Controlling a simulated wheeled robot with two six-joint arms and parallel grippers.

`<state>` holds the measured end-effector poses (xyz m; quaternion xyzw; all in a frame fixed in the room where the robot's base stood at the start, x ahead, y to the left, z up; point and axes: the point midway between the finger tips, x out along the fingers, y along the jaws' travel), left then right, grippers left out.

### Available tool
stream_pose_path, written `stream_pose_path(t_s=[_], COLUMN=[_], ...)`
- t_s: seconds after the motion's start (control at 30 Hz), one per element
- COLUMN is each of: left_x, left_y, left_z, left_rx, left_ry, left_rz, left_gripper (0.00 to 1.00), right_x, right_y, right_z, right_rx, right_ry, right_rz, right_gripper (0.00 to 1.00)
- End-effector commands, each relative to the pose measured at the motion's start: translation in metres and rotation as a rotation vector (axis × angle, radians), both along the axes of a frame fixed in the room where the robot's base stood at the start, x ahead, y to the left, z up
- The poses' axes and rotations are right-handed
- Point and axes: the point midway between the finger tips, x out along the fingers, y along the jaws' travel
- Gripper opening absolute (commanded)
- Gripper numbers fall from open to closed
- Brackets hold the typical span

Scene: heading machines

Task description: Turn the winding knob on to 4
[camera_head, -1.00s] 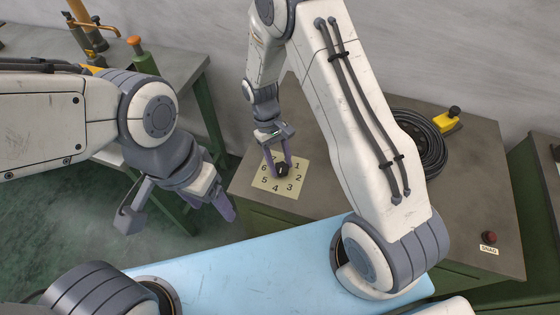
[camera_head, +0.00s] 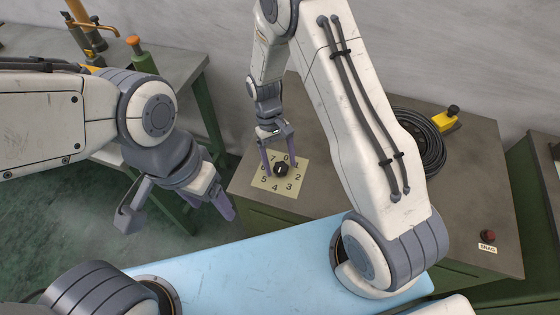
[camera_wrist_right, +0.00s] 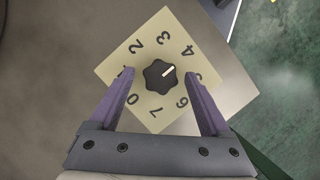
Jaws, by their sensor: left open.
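The winding knob (camera_head: 281,170) is a small black lobed knob on a cream dial plate (camera_head: 296,187) numbered 0 to 7, on the grey bench top. My right gripper (camera_head: 279,161) is open, with a purple finger on each side of the knob; gaps show between fingers and knob in the right wrist view (camera_wrist_right: 159,72). My left gripper (camera_head: 213,206) is open and empty, left of the bench.
A black cable coil (camera_head: 432,150) and a yellow block with a black knob (camera_head: 448,120) stand at the bench's back right. A red button (camera_head: 489,237) with a label is at the front right. Another bench (camera_head: 170,65) stands at the left. A blue surface (camera_head: 250,270) lies in front.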

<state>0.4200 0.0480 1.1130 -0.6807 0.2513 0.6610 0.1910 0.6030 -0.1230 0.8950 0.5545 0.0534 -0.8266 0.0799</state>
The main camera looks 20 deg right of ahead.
Motion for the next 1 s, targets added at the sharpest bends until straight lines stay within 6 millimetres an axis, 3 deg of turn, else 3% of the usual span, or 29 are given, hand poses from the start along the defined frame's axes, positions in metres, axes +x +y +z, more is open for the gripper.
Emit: stream_pose_path(t_s=[0.33,0.73,1.0], left_x=[0.0,0.0,0.0], left_y=[0.0,0.0,0.0], left_z=[-0.002,-0.016,-0.017], left_rx=[0.0,0.0,0.0], left_ry=[0.0,0.0,0.0], left_rz=[0.0,0.0,0.0], left_gripper=[0.69,0.69,0.69], right_x=[0.003,0.031,0.039], right_y=[0.001,0.006,0.007], right_z=[0.007,0.074,0.096], right_rx=[0.0,0.001,0.0], right_ry=[0.0,-0.003,0.001], right_rz=[0.0,0.0,0.0], right_gripper=[0.81,0.81,0.81])
